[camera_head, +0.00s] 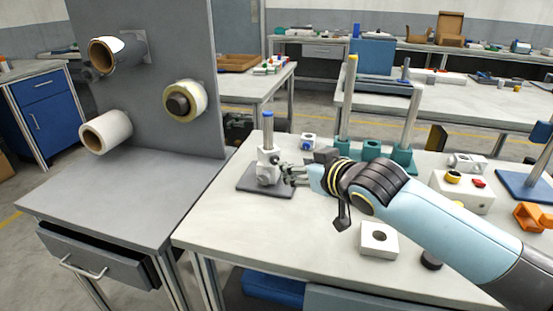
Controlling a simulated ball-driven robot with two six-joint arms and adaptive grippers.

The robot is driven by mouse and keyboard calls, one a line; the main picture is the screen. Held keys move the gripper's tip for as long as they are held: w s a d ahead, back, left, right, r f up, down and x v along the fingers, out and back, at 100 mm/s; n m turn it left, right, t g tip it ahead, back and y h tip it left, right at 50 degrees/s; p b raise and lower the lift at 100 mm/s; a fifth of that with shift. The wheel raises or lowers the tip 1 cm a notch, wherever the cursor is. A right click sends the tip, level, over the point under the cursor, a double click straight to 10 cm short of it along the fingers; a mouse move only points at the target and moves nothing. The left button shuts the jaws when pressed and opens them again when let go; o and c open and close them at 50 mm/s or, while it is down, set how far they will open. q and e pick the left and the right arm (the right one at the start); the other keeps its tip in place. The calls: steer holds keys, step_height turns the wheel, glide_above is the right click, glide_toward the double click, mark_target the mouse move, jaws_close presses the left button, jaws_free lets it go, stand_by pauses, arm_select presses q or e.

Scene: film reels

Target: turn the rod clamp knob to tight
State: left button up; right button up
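A white rod clamp (267,166) stands upright on a dark grey base plate (262,181) near the left edge of the white table. A short rod with a blue top (268,122) rises from it. The clamp's knob is too small to make out clearly and may be partly hidden by my fingers. My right gripper (289,176) reaches in from the right, with its fingertips close beside the clamp's right side. I cannot tell if they touch it, or if they are open or shut. My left gripper is not in view.
Green rod stands (404,159) and a small white block with a blue part (308,142) stand behind my gripper. A white block with a hole (379,241) lies in front of my arm. A grey panel with several rolls (160,90) rises at left. The table's front left is clear.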

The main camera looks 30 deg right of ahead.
mark_target(277, 161)
steer(key=x, duration=0.6)
steer(key=shift+b, duration=0.3)
steer(key=x, duration=0.3)
steer(key=shift+f, duration=0.1)
steer(key=shift+s, duration=0.1)
steer(key=shift+c, duration=1.3)
steer(key=c, duration=0.4)
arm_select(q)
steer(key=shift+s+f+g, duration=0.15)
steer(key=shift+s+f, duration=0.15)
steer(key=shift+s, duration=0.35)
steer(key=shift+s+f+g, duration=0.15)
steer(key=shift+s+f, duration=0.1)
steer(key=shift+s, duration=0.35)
arm_select(e)
jaws_close()
